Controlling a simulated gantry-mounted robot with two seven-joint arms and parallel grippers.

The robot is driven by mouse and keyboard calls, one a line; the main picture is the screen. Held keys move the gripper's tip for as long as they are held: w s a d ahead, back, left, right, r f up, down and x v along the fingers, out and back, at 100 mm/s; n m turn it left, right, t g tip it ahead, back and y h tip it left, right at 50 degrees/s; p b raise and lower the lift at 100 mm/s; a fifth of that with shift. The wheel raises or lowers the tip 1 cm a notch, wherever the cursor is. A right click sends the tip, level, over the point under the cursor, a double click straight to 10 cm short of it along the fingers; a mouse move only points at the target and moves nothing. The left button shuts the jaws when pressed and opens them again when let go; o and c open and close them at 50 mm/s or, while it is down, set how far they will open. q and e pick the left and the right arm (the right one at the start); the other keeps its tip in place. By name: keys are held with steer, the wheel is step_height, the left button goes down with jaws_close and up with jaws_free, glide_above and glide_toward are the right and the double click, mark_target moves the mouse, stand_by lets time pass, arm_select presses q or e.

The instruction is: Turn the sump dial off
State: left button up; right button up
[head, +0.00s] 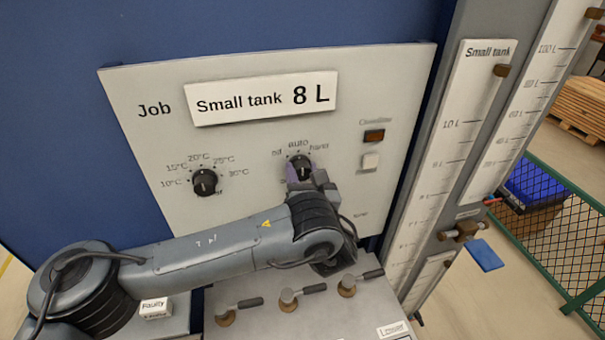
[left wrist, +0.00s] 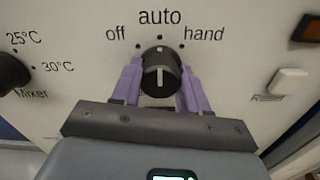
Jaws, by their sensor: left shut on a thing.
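A black round dial (left wrist: 160,65) with off, auto and hand marks sits on the pale panel. It also shows in the head view (head: 300,164), above my left wrist. Its white line stands about upright, toward auto. My left gripper (left wrist: 160,88) is shut on this dial, with one purple finger on each side of it. In the head view the left gripper (head: 300,176) reaches the dial from below. Any name under the dial is hidden by the gripper. My right gripper is not in view.
The mixer dial (head: 205,182) with temperature marks is to the left. A reset button (head: 371,161) and an amber lamp (head: 374,136) are to the right. Several valve handles (head: 289,297) stand below my arm. Measuring tubes (head: 447,150) rise at the right.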

arm_select(q)
steer(key=shift+f+n+b, duration=0.2)
steer(key=shift+n+b, duration=0.2)
steer(key=shift+b, duration=0.25)
steer(key=n+b, duration=0.5)
steer(key=b, duration=0.4)
steer(key=shift+f+n, duration=0.15)
steer(key=shift+n, duration=0.25)
steer(key=shift+r+n+b, duration=0.3)
steer(key=shift+n+b, duration=0.9)
steer(key=shift+b, duration=0.4)
steer(key=o, duration=1.1)
steer(key=shift+c, duration=0.2)
